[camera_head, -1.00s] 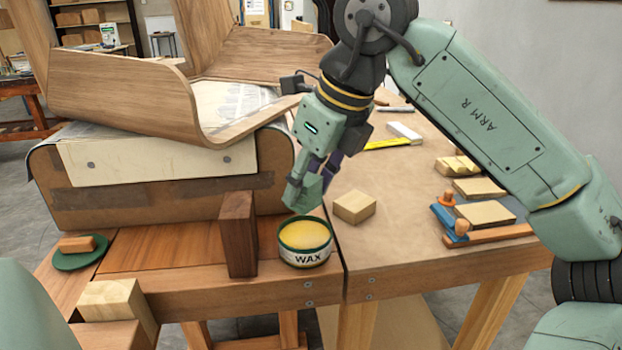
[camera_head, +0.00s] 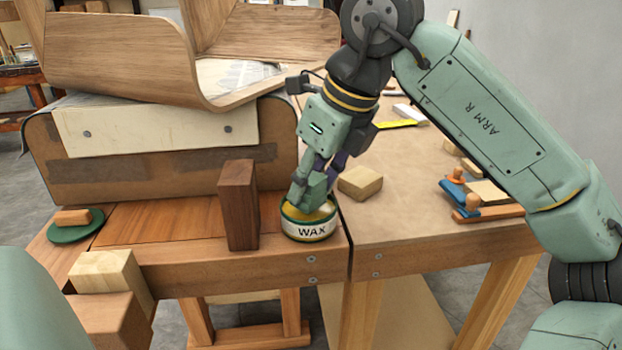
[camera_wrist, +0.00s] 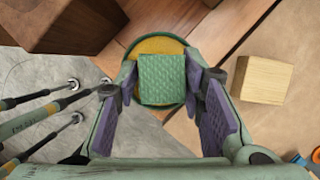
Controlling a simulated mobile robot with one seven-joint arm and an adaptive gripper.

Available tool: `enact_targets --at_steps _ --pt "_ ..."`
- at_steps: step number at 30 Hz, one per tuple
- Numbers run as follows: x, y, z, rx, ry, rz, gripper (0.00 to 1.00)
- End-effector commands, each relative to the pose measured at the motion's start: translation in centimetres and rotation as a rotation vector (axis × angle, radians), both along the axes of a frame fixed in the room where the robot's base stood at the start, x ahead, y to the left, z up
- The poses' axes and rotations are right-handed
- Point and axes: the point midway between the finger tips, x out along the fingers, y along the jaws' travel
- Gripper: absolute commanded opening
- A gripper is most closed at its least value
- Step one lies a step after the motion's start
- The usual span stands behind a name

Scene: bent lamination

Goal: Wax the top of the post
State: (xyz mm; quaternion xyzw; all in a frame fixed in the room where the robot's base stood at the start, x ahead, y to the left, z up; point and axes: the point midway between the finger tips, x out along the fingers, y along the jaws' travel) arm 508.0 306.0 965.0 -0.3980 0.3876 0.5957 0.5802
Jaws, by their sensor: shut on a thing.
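The dark brown upright post (camera_head: 238,205) stands on the bench left of the wax tin (camera_head: 309,230); its side fills the top left of the wrist view (camera_wrist: 75,30). The tin is open, green-rimmed, with yellow wax (camera_wrist: 158,45) inside. My gripper (camera_head: 313,195) is shut on a green quilted pad (camera_wrist: 162,80). The pad is down at the tin's mouth, over the wax, with yellow showing around it. Its underside is hidden, so I cannot tell how firmly it touches the wax. The post's top is clear of my gripper.
A pale wooden block (camera_head: 360,183) lies just right of the tin. Behind the post is a large form (camera_head: 160,175) under bent wood (camera_head: 120,65). A green disc with a wooden handle (camera_head: 75,228) lies at left.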

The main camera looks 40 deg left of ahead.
Motion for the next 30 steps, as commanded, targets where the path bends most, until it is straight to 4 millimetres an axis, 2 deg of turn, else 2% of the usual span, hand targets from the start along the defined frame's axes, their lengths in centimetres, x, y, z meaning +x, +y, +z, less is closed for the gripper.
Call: enact_targets --at_steps 30 --pt "0.00 0.01 -0.93 0.000 0.000 0.000 0.14"
